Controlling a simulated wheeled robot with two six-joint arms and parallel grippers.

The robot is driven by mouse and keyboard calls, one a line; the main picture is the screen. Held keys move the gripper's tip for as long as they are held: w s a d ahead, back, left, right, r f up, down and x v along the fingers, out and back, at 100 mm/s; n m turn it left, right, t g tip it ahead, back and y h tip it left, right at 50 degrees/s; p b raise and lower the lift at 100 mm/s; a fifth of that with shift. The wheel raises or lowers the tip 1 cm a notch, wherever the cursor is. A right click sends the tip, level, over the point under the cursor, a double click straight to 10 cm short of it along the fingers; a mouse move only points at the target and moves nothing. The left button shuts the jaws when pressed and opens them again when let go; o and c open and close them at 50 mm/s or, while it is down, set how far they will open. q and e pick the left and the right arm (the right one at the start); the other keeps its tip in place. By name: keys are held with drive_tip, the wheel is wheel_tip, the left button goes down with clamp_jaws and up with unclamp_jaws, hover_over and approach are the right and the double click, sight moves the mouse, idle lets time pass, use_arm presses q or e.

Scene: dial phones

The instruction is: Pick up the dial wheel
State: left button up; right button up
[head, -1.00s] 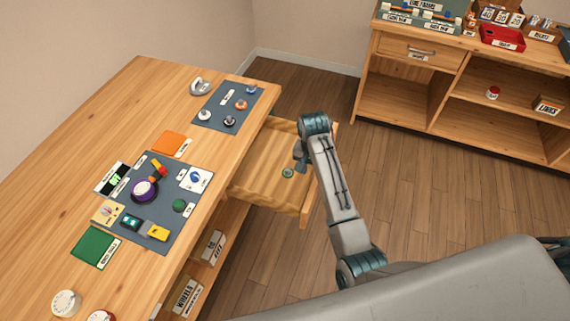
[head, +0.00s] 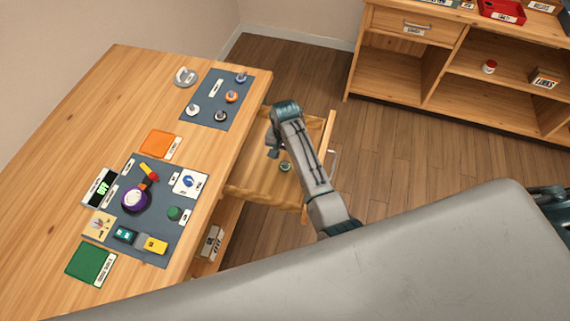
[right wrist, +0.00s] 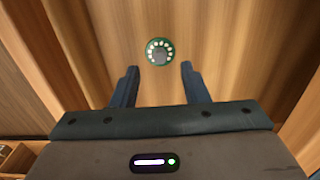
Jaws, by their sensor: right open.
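The dial wheel is a small green disc (head: 285,166) with a ring of pale spots and a grey centre. It lies on the floor of the open wooden drawer (head: 262,184). In the right wrist view the dial wheel (right wrist: 160,51) is ahead of the fingertips, centred between them and not touched. My right gripper (right wrist: 158,68) is open and empty. In the head view my right gripper (head: 272,148) is over the drawer, partly hidden by its own wrist. My left gripper is not in view.
The drawer juts out from the wooden table (head: 75,130), and its walls surround the dial wheel. A grey mat (head: 150,235) with several phone parts and another mat (head: 205,115) with several knobs lie on the table. A shelf unit (head: 390,70) stands at the back right.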

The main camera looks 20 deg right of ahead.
sight(285, 163)
wheel_tip(285, 163, down, 4)
drive_tip(key=shift+f+p, duration=0.1)
drive_tip(key=shift+p, duration=0.4)
drive_tip(key=shift+f, duration=0.15)
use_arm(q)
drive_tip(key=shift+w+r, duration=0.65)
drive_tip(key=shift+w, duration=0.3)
use_arm(e)
clamp_jaws()
